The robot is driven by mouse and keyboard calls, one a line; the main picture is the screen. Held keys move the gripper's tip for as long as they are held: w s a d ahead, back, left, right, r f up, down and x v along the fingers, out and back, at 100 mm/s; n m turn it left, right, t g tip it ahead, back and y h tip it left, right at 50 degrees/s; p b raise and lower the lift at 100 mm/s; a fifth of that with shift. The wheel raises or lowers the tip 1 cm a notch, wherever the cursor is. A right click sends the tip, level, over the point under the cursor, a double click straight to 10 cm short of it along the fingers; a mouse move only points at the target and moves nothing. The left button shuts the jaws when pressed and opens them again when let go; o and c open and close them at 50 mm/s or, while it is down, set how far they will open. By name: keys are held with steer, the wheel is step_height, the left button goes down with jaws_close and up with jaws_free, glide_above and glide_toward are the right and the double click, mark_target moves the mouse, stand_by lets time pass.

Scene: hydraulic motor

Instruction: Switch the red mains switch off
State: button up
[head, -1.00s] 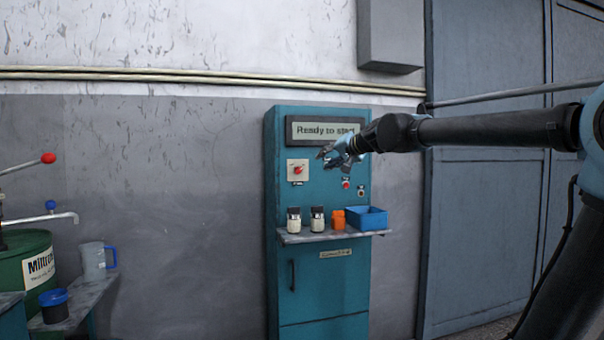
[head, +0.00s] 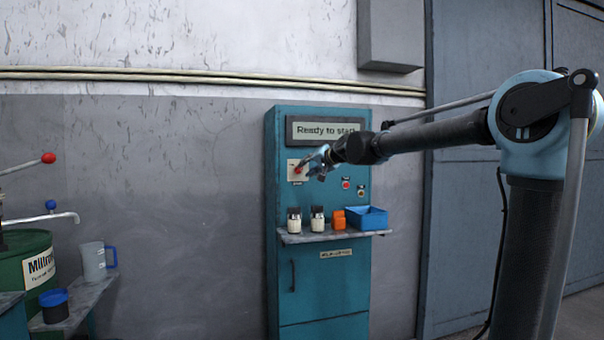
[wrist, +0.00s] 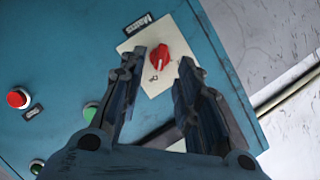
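The red mains switch (head: 298,170) is a round red knob on a cream plate on the teal cabinet (head: 330,265). In the wrist view the red knob (wrist: 160,57) shows a white mark on its lower part and lies beyond the fingertips, between them in the picture. My gripper (head: 318,162) is in front of the cabinet, just right of the switch plate. In the wrist view my gripper (wrist: 163,62) is open, with nothing between its fingers. I cannot tell whether a fingertip touches the plate.
A red button (wrist: 18,98) and a green button (wrist: 90,113) are on the same panel. Below, a shelf (head: 300,238) holds two jars, an orange item (head: 338,219) and a blue bin (head: 366,217). The display (head: 325,130) above reads "Ready to start".

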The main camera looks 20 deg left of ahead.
mark_target(301, 170)
steer(key=shift+x, duration=2.15)
